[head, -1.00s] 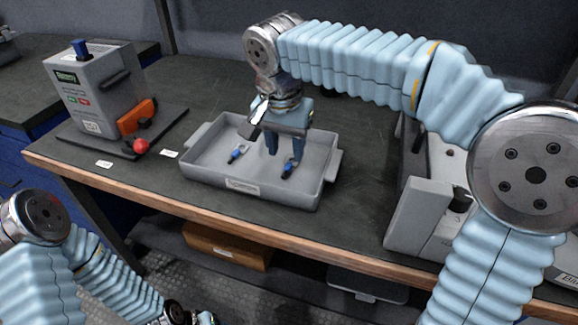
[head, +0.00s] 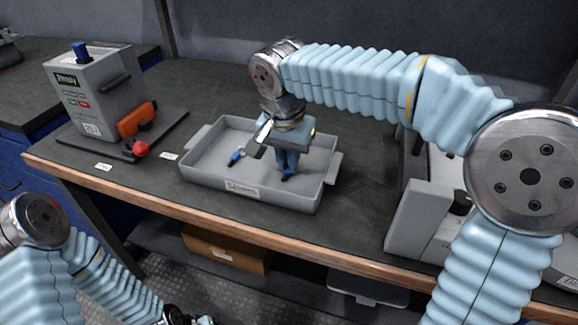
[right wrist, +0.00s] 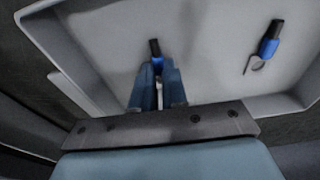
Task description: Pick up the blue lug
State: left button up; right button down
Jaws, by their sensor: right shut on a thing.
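The grey tray (head: 205,184) stands on the bench. My right gripper (head: 287,170) reaches down into its right half and is shut on a blue lug. In the right wrist view this held blue lug (right wrist: 157,64) shows between the fingertips (right wrist: 155,80), its dark end pointing away from me. Its ring end is mostly hidden by the fingers. I cannot tell whether it is clear of the tray floor. A second blue lug (head: 236,158) lies on the tray floor to the left; it also shows in the right wrist view (right wrist: 268,46).
A grey device (head: 88,92) with a blue knob, an orange handle (head: 137,118) and a red ball (head: 140,149) stands at the left. A grey housing (head: 418,215) stands right of the tray. A brown box (head: 225,248) sits on the shelf below. The tray walls surround my right gripper.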

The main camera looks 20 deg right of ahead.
jog(key=shift+r, duration=0.5)
notch_tip(320, 180, up, 2)
jog(key=shift+r+p, duration=0.25)
jog(key=shift+p, duration=0.05)
jog(key=s+d+r, duration=0.2)
jog(key=s+r, duration=0.7)
jog(key=s, duration=0.5)
jog(key=shift+r+b, duration=0.25)
jog(key=shift+b, duration=0.05)
jog(key=shift+d, duration=0.1)
